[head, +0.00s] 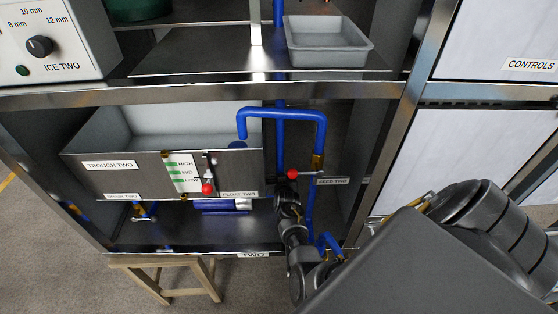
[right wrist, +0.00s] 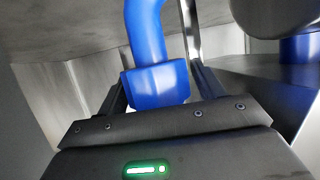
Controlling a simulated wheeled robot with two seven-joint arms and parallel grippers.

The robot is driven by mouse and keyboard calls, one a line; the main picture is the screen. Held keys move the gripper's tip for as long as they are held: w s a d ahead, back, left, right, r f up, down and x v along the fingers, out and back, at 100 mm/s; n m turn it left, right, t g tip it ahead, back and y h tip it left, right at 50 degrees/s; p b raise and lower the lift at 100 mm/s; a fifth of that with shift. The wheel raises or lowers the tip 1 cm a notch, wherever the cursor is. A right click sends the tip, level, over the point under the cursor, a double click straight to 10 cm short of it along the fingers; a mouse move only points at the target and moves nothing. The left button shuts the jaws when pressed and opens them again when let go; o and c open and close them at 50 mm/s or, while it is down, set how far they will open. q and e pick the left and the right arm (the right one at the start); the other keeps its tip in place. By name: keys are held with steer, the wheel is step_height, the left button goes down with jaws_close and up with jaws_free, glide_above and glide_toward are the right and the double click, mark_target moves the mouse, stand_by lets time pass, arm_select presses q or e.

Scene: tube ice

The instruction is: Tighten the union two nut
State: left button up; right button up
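In the right wrist view a blue nut-like collar (right wrist: 156,86) sits at the lower end of a blue pipe (right wrist: 146,32). It is probably the union two nut, but no label shows there. My right gripper (right wrist: 155,80) has one dark finger on each side of the collar. Whether both fingers press on it is unclear. In the head view my dark arm (head: 291,235) reaches into the lower shelf right of the trough, and its fingers are not clear there. The collar cannot be made out in that view. My left gripper is not in view.
The trough (head: 112,182), labelled TROUGH TWO, has a red-knobbed float part (head: 207,188) on its front. A red-handled valve (head: 292,174) is beside the FEED TWO label (head: 332,181). Blue pipe (head: 282,112) loops above my arm. A steel post (head: 398,140) stands to the right.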

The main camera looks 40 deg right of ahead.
steer(key=shift+o, duration=0.3)
steer(key=shift+s+a+r+p, duration=0.15)
steer(key=shift+s+r+p, duration=0.15)
steer(key=shift+p, duration=0.25)
steer(key=p+v, duration=0.5)
steer(key=v, duration=0.1)
steer(key=shift+s+a+p, duration=0.15)
steer(key=shift+s+p, duration=0.15)
steer(key=shift+p, duration=0.05)
